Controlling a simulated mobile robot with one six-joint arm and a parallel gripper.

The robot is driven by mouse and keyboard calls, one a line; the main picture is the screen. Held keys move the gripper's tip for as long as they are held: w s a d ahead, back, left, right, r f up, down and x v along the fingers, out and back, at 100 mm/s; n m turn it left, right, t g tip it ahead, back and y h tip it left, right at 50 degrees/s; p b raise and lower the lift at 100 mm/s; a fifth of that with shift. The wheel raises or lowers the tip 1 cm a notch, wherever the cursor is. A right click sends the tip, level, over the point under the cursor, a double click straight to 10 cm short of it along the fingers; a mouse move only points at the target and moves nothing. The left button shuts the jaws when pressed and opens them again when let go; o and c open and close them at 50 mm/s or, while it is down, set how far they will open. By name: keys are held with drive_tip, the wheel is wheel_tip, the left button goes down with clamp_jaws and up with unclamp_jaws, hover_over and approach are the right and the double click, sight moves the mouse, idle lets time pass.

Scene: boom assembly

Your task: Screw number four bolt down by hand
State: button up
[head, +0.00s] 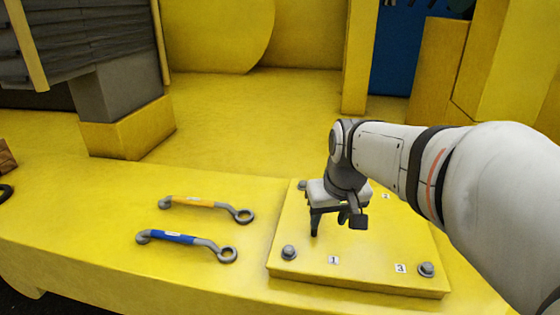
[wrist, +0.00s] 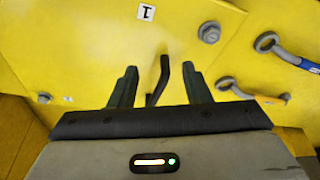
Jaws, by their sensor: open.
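The raised yellow plate (head: 380,283) carries several grey hex bolts and number labels. One bolt (head: 289,252) sits at the front left by label 1 (head: 333,260). Another bolt (head: 426,269) is at the front right by label 3 (head: 400,268). A third bolt (head: 303,184) shows at the back left, partly behind my gripper; its label is hidden. No label 4 is readable. My gripper (head: 336,228) is open and points down over the plate. In the wrist view a thin dark bent shape (wrist: 163,75) shows between the fingers; I cannot tell what it is.
A yellow-banded wrench (head: 195,202) and a blue-banded wrench (head: 180,238) lie left of the plate. Label 2 (head: 385,196) is at the plate's back right, beside my arm. A grey post on a yellow block (head: 128,130) stands at the back left.

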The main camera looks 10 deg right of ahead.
drive_tip(key=n+t+b, duration=0.1)
drive_tip(key=n+b, duration=0.1)
drive_tip(key=b, duration=0.1)
approach(302, 182)
drive_tip(key=shift+y, duration=0.3)
drive_tip(key=x, duration=0.7)
drive_tip(key=shift+w+d+f, duration=0.2)
drive_tip(key=shift+d+f, duration=0.15)
drive_tip(key=shift+d, duration=0.05)
drive_tip(key=shift+c, duration=0.2)
drive_tip(key=c, duration=0.9)
drive_tip(key=shift+a, duration=0.3)
clamp_jaws()
drive_tip(key=shift+d, duration=0.25)
drive_tip(key=shift+m, duration=0.4)
